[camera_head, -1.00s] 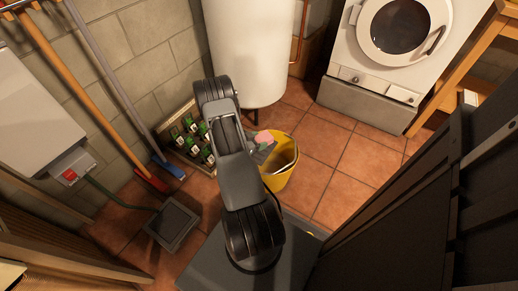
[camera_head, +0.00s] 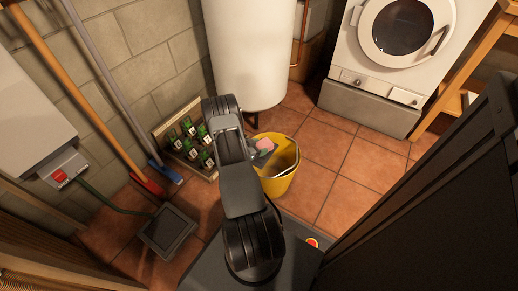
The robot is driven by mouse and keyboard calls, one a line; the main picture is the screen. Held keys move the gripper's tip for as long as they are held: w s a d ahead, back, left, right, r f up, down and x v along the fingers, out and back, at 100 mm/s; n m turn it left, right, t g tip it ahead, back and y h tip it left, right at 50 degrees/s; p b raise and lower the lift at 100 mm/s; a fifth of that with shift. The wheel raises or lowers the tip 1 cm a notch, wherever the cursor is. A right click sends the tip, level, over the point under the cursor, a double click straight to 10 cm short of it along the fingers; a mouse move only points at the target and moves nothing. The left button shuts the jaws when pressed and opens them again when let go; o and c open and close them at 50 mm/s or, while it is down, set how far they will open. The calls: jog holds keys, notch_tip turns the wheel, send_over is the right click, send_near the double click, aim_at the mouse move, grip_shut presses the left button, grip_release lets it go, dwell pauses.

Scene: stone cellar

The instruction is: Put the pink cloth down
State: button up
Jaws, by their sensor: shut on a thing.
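The pink cloth (camera_head: 265,143) shows as a small pink patch at the end of my arm, over the left rim of the yellow bucket (camera_head: 279,184). My gripper (camera_head: 262,151) is shut on the cloth; its fingers are mostly hidden behind my arm and the cloth. I cannot tell whether the cloth touches the bucket. The bucket stands upright on the tiled floor, and part of its inside is visible to the right of the gripper.
A crate of green bottles (camera_head: 190,138) stands by the wall on the left. A white tank (camera_head: 251,50) and a washing machine (camera_head: 392,60) stand behind. A broom and a mop lean at left. A dark panel (camera_head: 430,190) fills the right. Floor tiles (camera_head: 335,160) right of the bucket are clear.

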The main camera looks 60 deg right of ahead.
jog(key=shift+f+b, duration=0.45)
jog(key=shift+f, duration=0.05)
jog(key=shift+f, duration=0.1)
jog(key=o, duration=0.9)
